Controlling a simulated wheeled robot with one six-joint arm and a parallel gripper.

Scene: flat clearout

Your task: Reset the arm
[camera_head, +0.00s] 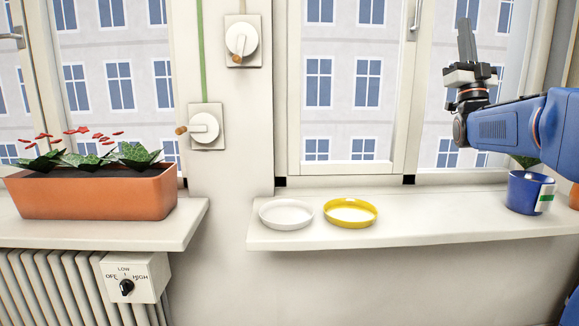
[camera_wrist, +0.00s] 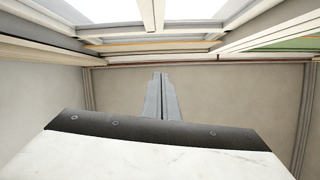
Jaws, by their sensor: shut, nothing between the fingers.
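My gripper (camera_head: 466,40) is raised in front of the window at the upper right of the head view, fingers pointing up. In the wrist view its two grey fingers (camera_wrist: 161,98) lie together, shut and empty. My blue arm reaches in from the right edge, above the right sill. The gripper touches nothing that I can see. The wrist view beyond the fingers shows a plain wall or ceiling surface and window frames.
The right sill (camera_head: 420,217) holds a white dish (camera_head: 286,214), a yellow dish (camera_head: 350,212) and a blue pot (camera_head: 530,192) with a plant below my arm. An orange planter (camera_head: 95,193) stands on the left sill, above a radiator (camera_head: 50,285). The sill between yellow dish and pot is clear.

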